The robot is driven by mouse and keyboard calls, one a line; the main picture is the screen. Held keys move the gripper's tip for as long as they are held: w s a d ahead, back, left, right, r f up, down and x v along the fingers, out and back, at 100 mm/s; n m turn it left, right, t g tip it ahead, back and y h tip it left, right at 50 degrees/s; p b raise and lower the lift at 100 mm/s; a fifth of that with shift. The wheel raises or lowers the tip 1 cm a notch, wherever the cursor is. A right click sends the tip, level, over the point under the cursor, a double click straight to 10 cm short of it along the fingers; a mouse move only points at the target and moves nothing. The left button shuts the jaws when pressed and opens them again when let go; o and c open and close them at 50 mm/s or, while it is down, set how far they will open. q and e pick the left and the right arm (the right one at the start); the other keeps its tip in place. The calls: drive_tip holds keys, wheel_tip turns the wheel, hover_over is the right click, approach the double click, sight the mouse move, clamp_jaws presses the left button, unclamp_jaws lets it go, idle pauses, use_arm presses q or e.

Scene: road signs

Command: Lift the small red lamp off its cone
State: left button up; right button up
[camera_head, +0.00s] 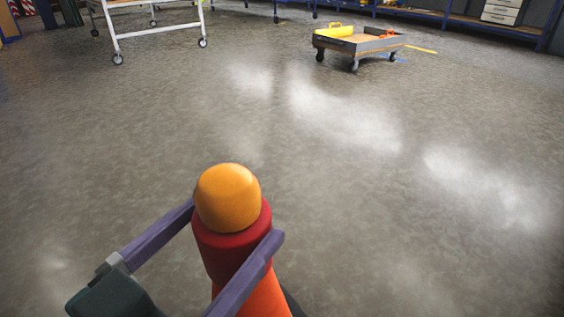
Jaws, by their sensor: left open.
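The small red lamp (222,253) stands upright on top of an orange cone (264,298) at the bottom centre. It has a red body and a rounded amber cap (228,197). My left gripper (235,221) comes in from the lower left and is open. Its two purple fingers lie on either side of the red body, just below the amber cap. I cannot tell whether either finger touches the lamp. The lower part of the cone is cut off by the frame edge. My right gripper is out of view.
A low wheeled cart (358,47) with yellow and orange items stands far back, right of centre. A white wheeled frame (158,30) stands at the back left. Blue shelving (455,17) lines the back right. The grey floor (400,180) between is clear.

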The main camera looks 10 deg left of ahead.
use_arm(q)
drive_tip(key=b+x, duration=0.2)
drive_tip(key=x, duration=0.2)
drive_tip(key=shift+d, duration=0.1)
drive_tip(key=shift+w+r, duration=0.1)
drive_tip(key=shift+w, duration=0.15)
drive_tip(key=shift+s, duration=0.15)
drive_tip(key=shift+c, duration=1.2)
drive_tip(key=c, duration=1.1)
drive_tip(key=shift+c, duration=0.2)
drive_tip(key=shift+r, duration=0.15)
wheel_tip(320, 180, up, 20)
drive_tip(key=p, duration=1.4)
